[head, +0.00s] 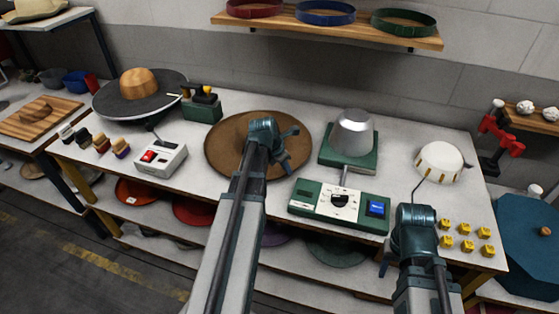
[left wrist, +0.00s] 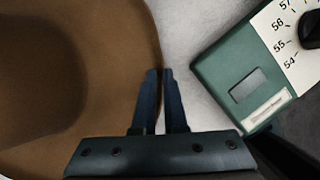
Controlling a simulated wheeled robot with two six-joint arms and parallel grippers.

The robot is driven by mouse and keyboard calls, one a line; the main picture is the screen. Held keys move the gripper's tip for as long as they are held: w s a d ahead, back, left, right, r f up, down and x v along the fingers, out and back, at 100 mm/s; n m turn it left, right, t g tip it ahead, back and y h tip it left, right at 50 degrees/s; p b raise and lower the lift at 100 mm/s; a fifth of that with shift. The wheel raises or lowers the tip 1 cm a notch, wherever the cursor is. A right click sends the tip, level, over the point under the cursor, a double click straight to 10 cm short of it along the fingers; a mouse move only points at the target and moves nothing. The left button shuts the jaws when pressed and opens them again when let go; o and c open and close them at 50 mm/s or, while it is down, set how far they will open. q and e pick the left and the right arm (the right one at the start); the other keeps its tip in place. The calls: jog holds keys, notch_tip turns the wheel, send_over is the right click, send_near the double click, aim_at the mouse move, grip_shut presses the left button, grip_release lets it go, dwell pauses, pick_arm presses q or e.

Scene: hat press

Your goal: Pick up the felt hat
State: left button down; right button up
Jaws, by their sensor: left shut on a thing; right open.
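The brown felt hat (head: 224,148) lies on the white table, its wide brim showing and its crown partly hidden behind my left arm. My left gripper (head: 293,157) is at the right side of the brim. In the left wrist view the hat (left wrist: 95,60) fills the left side, and my left gripper's fingers (left wrist: 161,85) are shut on the edge of its brim. My right gripper (head: 386,262) is open and empty at the table's front edge, right of the green dial box.
A green dial box (head: 318,199) and a metal dome on a green base (head: 352,133) stand right of the hat. A red-button box (head: 160,159) stands left. A white round cap-like thing (head: 440,160) and several yellow blocks (head: 466,244) are at right.

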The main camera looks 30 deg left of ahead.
notch_tip(320, 180, up, 10)
jog(key=p, duration=0.9)
jog(key=shift+f, duration=0.1)
dwell(1.6)
